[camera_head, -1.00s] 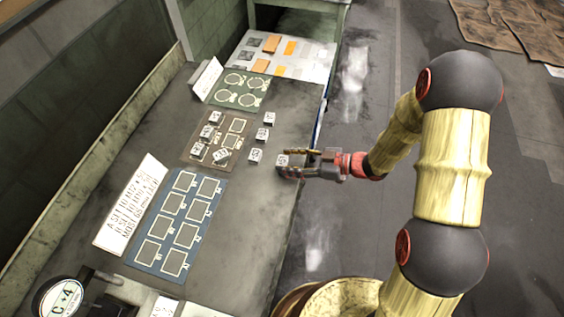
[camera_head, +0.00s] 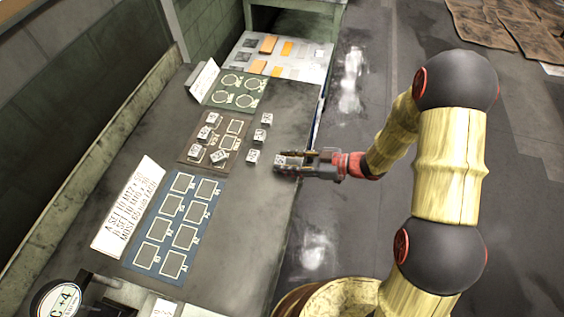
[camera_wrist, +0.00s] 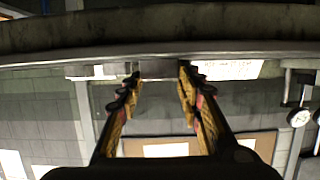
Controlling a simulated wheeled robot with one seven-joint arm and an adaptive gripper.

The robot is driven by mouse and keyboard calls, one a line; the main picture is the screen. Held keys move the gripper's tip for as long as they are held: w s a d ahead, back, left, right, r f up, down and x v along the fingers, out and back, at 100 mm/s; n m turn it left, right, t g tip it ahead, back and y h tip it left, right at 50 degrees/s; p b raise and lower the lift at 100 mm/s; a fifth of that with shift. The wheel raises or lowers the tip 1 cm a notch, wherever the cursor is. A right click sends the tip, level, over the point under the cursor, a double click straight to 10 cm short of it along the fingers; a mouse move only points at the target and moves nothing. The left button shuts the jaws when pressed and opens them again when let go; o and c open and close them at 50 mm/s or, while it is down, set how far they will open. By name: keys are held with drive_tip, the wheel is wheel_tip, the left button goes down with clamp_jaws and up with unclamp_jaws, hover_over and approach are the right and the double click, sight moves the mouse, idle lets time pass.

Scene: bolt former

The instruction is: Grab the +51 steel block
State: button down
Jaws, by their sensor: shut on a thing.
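A small pale steel block (camera_head: 280,160) sits at the right edge of the dark bench, at my fingertips. Its marking is too small to read. My gripper (camera_head: 286,162) reaches in from the right, level and low, and is shut on this block, with one finger on either side. In the wrist view the two fingers of my gripper (camera_wrist: 156,82) stand apart, and the block between them cannot be made out clearly.
Loose marked blocks (camera_head: 253,157) lie left of my gripper, and several more lie on a brown mat (camera_head: 232,142). A blue mat (camera_head: 191,209) with empty outlined squares, a green mat (camera_head: 215,97) and a white sign (camera_head: 128,207) lie on the bench (camera_head: 240,235). The bench's front stretch is clear.

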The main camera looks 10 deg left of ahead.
drive_tip(key=shift+r+p, duration=0.35)
drive_tip(key=shift+r, duration=0.25)
wheel_tip(320, 180, up, 2)
drive_tip(key=shift+r+p, duration=0.15)
drive_tip(key=shift+p, duration=0.45)
drive_tip(key=s+d+r+p, duration=0.4)
drive_tip(key=s+r, duration=0.5)
drive_tip(key=s, duration=0.4)
drive_tip(key=shift+d+r+p, duration=0.25)
drive_tip(key=shift+d+p, duration=0.1)
drive_tip(key=shift+d, duration=0.15)
